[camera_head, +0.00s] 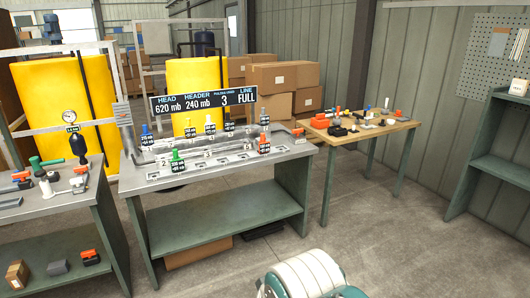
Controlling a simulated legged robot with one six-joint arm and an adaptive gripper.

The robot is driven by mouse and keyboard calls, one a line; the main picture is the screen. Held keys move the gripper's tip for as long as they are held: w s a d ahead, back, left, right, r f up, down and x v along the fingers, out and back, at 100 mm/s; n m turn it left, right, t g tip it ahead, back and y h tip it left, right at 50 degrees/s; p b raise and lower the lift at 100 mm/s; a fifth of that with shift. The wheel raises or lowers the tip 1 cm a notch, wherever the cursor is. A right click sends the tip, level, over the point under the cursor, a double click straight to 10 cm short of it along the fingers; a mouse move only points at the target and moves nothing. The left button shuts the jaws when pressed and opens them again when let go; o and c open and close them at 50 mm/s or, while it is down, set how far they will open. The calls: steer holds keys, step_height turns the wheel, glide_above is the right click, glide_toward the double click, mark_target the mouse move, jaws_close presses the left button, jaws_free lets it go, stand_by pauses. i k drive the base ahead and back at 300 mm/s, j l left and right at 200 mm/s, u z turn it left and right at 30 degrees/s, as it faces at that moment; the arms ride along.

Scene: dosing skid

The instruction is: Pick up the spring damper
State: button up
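I cannot tell for sure which part is the spring damper. Several small upright parts with dark label tags stand on the grey middle bench (215,212). Among them are a blue-topped part (145,130), a green-topped part (175,155), a white-topped part (209,121) and an orange-topped part (263,137). The tag text is too small to read surely. My gripper is not in view. A white and teal part of my own body shows at the bottom edge, well in front of the bench.
A left bench holds a pressure gauge (69,116), a black bulb-shaped part (78,145) and loose fittings. A wooden table (345,140) at right carries small parts. A sign (204,99) stands over the middle bench. The floor (400,245) at right is clear.

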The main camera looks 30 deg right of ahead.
mark_target(178, 165)
steer(key=i, duration=3.15)
